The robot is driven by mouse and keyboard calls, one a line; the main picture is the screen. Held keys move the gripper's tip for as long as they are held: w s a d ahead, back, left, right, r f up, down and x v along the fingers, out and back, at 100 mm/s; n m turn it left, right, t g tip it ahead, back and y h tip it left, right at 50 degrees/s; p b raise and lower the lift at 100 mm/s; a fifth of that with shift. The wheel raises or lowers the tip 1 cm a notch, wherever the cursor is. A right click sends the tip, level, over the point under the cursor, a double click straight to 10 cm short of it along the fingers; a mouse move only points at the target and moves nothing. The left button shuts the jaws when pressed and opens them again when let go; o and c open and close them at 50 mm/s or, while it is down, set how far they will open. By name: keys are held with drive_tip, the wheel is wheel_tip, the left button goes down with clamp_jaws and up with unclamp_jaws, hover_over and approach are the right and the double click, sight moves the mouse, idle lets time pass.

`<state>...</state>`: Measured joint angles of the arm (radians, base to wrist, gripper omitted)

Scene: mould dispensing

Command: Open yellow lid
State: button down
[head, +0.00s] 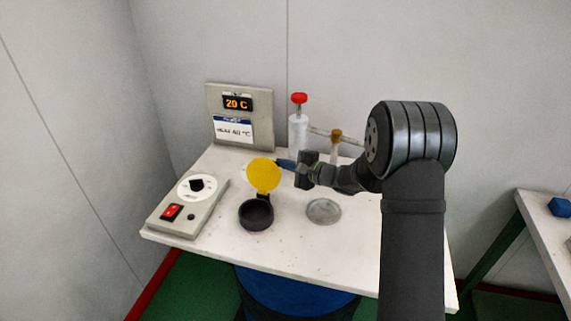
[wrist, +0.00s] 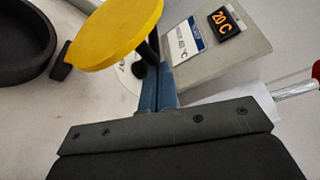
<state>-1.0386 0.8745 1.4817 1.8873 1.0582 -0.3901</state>
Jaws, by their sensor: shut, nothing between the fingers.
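The yellow lid (head: 264,174) stands raised and tilted up at the back of a round black mould (head: 256,214), joined to it by a black hinge. The mould's opening is uncovered. In the wrist view the yellow lid (wrist: 115,32) is seen from its edge side, and part of the black mould (wrist: 25,40) shows at the upper left. My gripper (head: 279,163) is shut and empty, its blue fingers just right of and behind the lid's upper edge. In the wrist view the fingers (wrist: 157,85) are together close beside the lid; whether they touch it I cannot tell.
A control box (head: 188,205) with a dial and red switch is on the left of the table. A display panel (head: 239,116) reading 20 C stands behind. A red-topped bottle (head: 298,128) is at the back, and a clear round dish (head: 323,211) lies right of the mould.

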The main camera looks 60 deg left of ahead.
drive_tip(key=shift+s+d+r, duration=0.7)
drive_tip(key=w+d, duration=0.6)
drive_tip(key=w, duration=0.1)
drive_tip(key=shift+d, duration=0.2)
idle(0.3)
